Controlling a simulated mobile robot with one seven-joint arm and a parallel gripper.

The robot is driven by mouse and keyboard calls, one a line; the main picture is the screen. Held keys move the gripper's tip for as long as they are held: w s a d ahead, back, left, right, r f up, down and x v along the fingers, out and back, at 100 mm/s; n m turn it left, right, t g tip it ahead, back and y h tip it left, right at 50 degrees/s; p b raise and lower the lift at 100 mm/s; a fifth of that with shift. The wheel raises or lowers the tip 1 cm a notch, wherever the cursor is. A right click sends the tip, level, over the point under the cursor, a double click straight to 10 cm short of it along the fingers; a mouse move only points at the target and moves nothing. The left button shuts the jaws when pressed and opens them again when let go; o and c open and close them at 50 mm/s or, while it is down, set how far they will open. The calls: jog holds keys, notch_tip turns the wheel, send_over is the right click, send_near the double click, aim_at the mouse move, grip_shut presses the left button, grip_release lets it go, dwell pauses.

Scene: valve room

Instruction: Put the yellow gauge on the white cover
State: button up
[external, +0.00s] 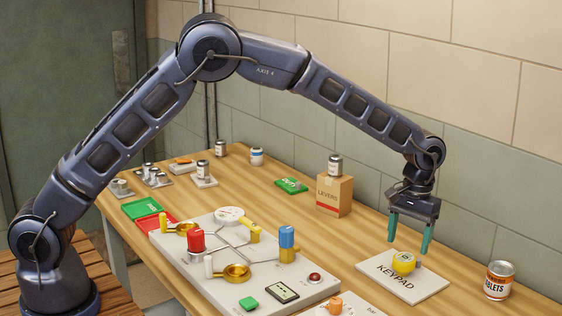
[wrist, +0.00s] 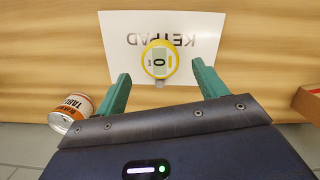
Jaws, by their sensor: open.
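The yellow gauge (external: 403,263) is a short round body lying on the white card marked KEYPAD (external: 425,287). In the wrist view the gauge (wrist: 160,60) shows its pale face with a dark mark. My gripper (external: 408,246) has green fingers, spread apart and pointing down above the gauge. In the wrist view my gripper (wrist: 160,76) has one finger to each side of the gauge, with nothing held. A round white disc (external: 229,214) at the back of the grey panel may be the white cover; I cannot tell for sure.
The grey panel (external: 205,262) carries a red knob (external: 196,240), a blue-topped post (external: 287,238) and yellow valve parts. A tablets can (external: 499,280) stands right of the card. A LEVERS box (external: 334,194) with a jar on top stands behind.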

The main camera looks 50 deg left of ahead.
aim_at(408, 255)
jog(key=s+a+r+t, duration=0.1)
jog(key=s+a+r, duration=0.2)
jog(key=a+r, duration=0.45)
jog(key=s+a+r, duration=0.2)
jog(key=a+r, duration=0.3)
jog(key=r, duration=0.6)
jog(key=s+a+r+t, duration=0.2)
jog(key=s+a+r, duration=0.6)
jog(key=s+a, duration=0.4)
jog(key=s+a+r+m+t, duration=0.1)
jog(key=s+a, duration=0.4)
jog(key=s, duration=0.3)
jog(key=s+a+r, duration=0.1)
jog(key=s+a, duration=0.4)
jog(key=s, duration=0.3)
jog(key=s+a+f+t, duration=0.1)
jog(key=s+a+f, duration=0.1)
jog(key=s, duration=0.5)
jog(key=s+a+f+m+t, duration=0.1)
jog(key=s+a+f, duration=0.2)
jog(key=s, duration=0.4)
jog(key=shift+s+a, duration=0.2)
